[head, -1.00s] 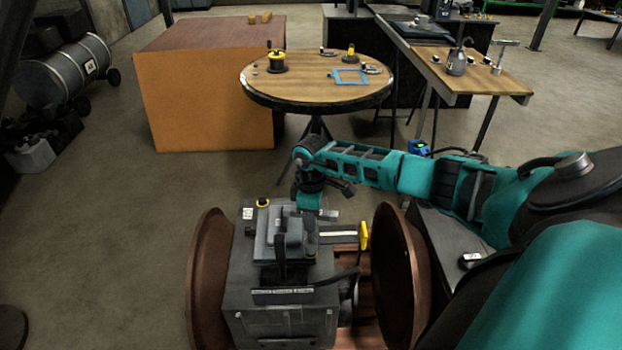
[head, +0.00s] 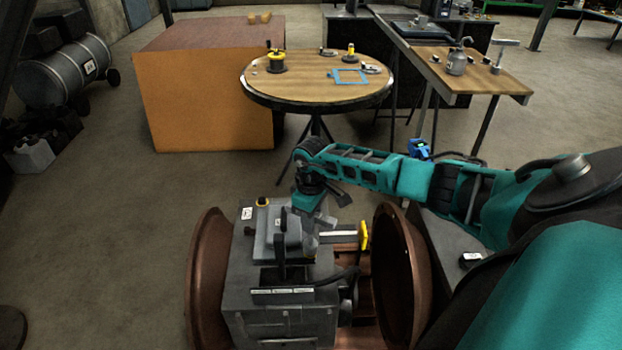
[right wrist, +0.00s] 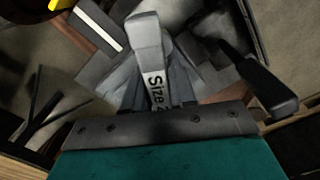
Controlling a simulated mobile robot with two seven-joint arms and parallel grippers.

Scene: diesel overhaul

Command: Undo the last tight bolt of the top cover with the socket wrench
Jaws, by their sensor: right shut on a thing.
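The engine block (head: 285,318) stands in front of me, with a grey top cover (head: 264,243) on its upper face. My right gripper (head: 311,228) is low over the cover's right side. In the right wrist view it is shut on a grey tool marked "Size 2" (right wrist: 156,88), which appears to be the socket wrench. The tool's blunt grey end points away from the palm. Whether the wrench sits on a bolt cannot be made out, and no single bolt shows clearly. My left gripper is not in view.
Large brown round flanges (head: 208,280) stand on both sides of the engine. A yellow part (head: 364,236) sticks up at its right. Behind are a round wooden table (head: 300,88) with small parts, an orange box (head: 205,100) and a side bench (head: 480,85).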

